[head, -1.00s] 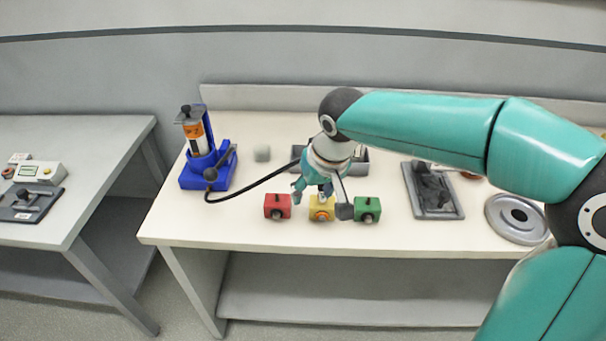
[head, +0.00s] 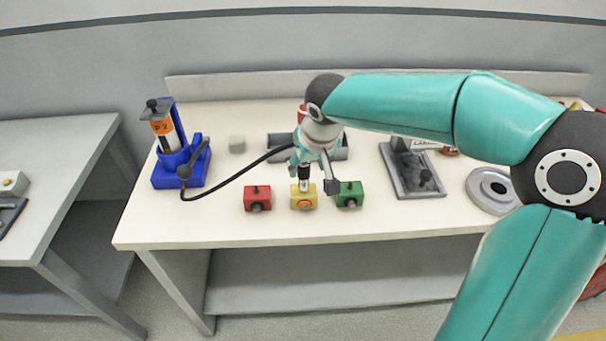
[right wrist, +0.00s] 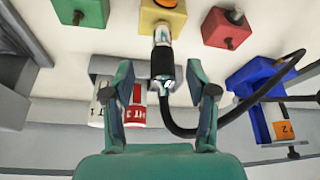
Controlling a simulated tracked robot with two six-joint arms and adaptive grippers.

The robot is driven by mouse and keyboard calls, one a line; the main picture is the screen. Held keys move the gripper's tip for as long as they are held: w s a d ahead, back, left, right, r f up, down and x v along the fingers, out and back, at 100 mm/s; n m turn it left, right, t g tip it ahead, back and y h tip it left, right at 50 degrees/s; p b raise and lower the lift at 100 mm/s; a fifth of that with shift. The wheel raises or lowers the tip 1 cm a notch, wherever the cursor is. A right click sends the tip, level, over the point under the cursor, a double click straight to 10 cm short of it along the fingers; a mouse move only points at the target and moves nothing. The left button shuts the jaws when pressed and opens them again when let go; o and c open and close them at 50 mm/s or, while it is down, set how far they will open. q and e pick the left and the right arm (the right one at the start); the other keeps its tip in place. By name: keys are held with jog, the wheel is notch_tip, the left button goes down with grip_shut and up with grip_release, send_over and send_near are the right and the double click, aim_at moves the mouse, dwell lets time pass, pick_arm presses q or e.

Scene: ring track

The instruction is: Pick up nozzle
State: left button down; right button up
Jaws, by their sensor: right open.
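The nozzle has a black grip and a silver tip. In the right wrist view the nozzle (right wrist: 162,62) stands with its tip at the yellow block (right wrist: 163,14), and a black hose runs from its rear. In the head view the nozzle (head: 304,174) shows as a short dark piece above the yellow block (head: 303,202). My right gripper (head: 313,172) is over it. In the right wrist view the fingers of my right gripper (right wrist: 161,80) are apart, one on each side of the nozzle with gaps between. My left gripper is not in view.
A red block (head: 257,204) and a green block (head: 348,200) flank the yellow one. The hose (head: 235,176) leads to a blue pump stand (head: 180,176). A grey holder (head: 283,148) with red-and-white containers (right wrist: 137,112) stands behind. A grey fixture (head: 411,178) and disc (head: 490,187) lie right.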

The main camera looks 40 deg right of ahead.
aim_at(304, 174)
jog(key=shift+x, duration=2.6)
jog(key=shift+w+a, duration=0.1)
grip_shut()
